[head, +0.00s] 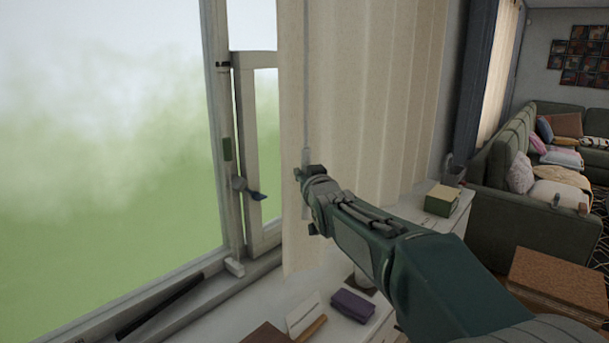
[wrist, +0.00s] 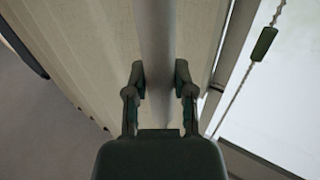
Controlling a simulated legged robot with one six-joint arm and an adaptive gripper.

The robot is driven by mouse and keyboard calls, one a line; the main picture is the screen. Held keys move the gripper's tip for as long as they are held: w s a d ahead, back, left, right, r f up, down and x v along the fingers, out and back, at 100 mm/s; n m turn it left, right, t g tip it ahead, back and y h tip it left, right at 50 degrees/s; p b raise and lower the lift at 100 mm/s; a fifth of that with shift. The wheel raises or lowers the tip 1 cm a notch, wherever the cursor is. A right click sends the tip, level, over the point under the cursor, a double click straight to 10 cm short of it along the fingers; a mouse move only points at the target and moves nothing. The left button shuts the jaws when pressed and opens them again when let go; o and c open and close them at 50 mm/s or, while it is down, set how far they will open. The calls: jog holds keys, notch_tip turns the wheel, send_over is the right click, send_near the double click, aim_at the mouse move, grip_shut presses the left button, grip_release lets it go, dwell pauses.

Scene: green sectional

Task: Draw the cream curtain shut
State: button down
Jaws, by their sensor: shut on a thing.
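The cream curtain (head: 375,90) hangs in pleats at the right of the window (head: 110,140), whose large left pane is uncovered. A thin pale wand (head: 305,80) hangs along the curtain's window-side edge. My gripper (head: 307,172) is at the wand's lower part, in front of the curtain. In the wrist view, its two fingers (wrist: 160,78) stand on either side of the wand (wrist: 157,40) and are shut on it. The curtain (wrist: 90,65) fills much of that view behind the wand.
A white cabinet below the window holds a purple box (head: 352,306), a green-yellow box (head: 442,200) and other small items. A beaded cord with a dark weight (wrist: 264,43) hangs by the window. A window handle (head: 248,190) juts out. A green sofa (head: 530,215) stands at right.

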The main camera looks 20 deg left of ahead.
jog(key=shift+s+a, duration=0.15)
jog(key=shift+c, duration=2.2)
grip_release()
jog(key=shift+s, duration=0.1)
jog(key=shift+a, duration=0.15)
jog(key=v, duration=1.2)
jog(key=shift+f, duration=0.1)
